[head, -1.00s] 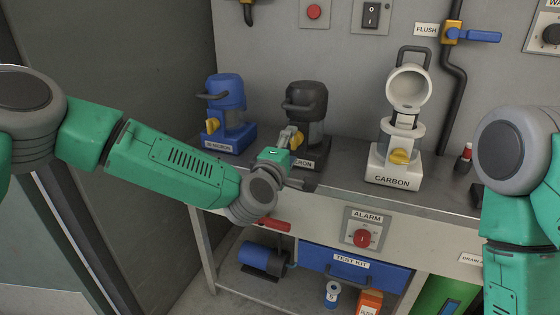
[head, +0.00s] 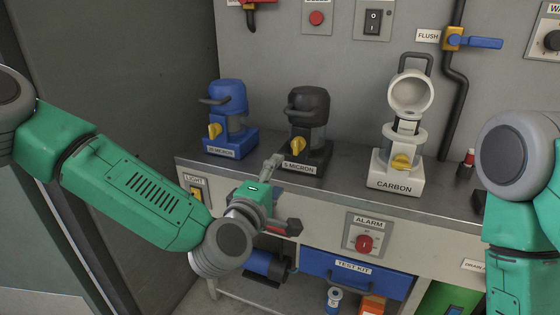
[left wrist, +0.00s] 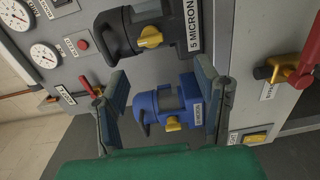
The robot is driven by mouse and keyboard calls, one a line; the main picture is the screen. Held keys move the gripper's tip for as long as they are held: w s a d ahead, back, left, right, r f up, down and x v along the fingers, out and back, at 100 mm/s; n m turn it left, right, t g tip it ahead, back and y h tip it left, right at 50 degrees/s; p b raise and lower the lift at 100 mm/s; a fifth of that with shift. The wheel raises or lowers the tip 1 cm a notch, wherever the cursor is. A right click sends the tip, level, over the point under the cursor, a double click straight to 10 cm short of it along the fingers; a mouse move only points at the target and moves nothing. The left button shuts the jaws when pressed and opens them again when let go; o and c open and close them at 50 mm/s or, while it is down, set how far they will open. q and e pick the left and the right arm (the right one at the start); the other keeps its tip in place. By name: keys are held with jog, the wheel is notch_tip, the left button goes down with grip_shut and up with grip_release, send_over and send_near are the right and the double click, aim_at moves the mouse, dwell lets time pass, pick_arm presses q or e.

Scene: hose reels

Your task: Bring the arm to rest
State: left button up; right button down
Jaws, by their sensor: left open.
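My left gripper (head: 284,194) is open and empty in the head view, in front of the bench edge and below the black 5 MICRON housing (head: 308,108). In the left wrist view its two fingers (left wrist: 162,88) are spread wide, with the blue filter housing (left wrist: 165,108) seen between them, apart from both.
The white CARBON housing (head: 400,160) stands open on the bench (head: 350,188). A red handle (head: 276,230) is close to my left gripper. The ALARM switch (head: 364,244) and blue TEST KIT drawer (head: 352,278) are on the front. Floor room shows at left.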

pick_arm(q)
jog(key=s+a+f+m+g+p, duration=0.2)
jog(key=s+f+m+g, duration=0.2)
jog(key=s+f, duration=0.5)
jog(key=s+a+f+m+g+p, duration=0.1)
jog(key=s+a+f+m+g, duration=0.3)
jog(key=s+f, duration=0.55)
jog(key=s+a+f+m+g+y+p, duration=0.1)
jog(key=s+a+f+m+g+y, duration=0.2)
jog(key=s+a, duration=0.6)
jog(key=s+a+f+m+g+y+p, duration=0.2)
jog(key=s+a+g, duration=0.3)
jog(key=s+a, duration=0.4)
jog(key=shift+s+f+m+y, duration=0.4)
jog(key=shift+f+m, duration=0.4)
jog(key=shift+m, duration=0.1)
jog(key=shift+w, duration=0.15)
jog(key=shift+d, duration=0.1)
